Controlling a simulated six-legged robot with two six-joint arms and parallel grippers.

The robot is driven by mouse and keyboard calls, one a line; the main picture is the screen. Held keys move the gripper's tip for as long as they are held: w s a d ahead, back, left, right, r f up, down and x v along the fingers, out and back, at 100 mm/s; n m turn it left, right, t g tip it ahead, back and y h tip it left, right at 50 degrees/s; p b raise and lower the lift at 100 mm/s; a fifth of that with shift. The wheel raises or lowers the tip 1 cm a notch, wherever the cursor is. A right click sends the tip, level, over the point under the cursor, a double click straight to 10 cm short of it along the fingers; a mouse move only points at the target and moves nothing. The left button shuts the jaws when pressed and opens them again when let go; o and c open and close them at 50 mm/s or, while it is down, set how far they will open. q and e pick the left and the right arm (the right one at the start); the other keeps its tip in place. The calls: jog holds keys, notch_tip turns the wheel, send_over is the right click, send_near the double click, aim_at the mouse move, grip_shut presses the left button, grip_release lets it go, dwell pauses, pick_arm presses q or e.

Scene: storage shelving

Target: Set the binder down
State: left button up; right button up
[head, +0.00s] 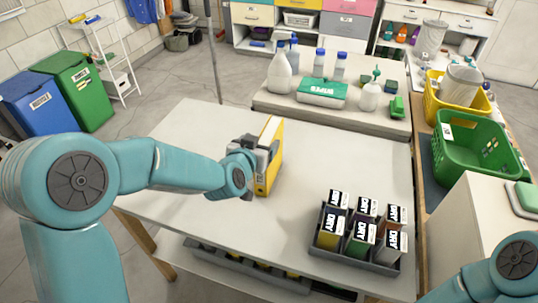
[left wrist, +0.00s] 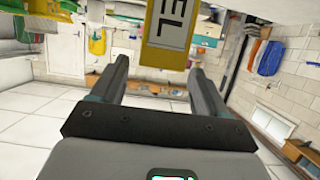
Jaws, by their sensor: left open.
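The yellow binder (head: 271,158) stands upright on the pale worktable (head: 190,150), near its middle, in the head view. My left gripper (head: 252,160) is at the binder's left side, and its near part hides some of the binder. In the left wrist view the binder's labelled spine (left wrist: 169,35) shows just ahead of and between the fingertips of my left gripper (left wrist: 160,72). The fingers are spread apart, with a clear gap on the left of the binder. Whether the right finger touches it I cannot tell. My right gripper is not in view; only part of my right arm shows at the bottom right.
A grey tray of labelled boxes (head: 360,232) stands at the table's front right. A raised board (head: 335,110) behind holds bottles and a wipes pack (head: 322,91). A green basket (head: 474,148) stands to the right. The table left of the binder is clear.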

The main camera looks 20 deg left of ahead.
aim_at(267, 135)
pick_arm(q)
jog(key=p+x, duration=0.1)
jog(key=x, duration=0.3)
jog(key=shift+w+d, duration=0.15)
jog(key=shift+w, duration=0.25)
jog(key=shift+w+f, duration=0.15)
jog(key=shift+w, duration=0.05)
jog(key=shift+s, duration=0.15)
grip_shut()
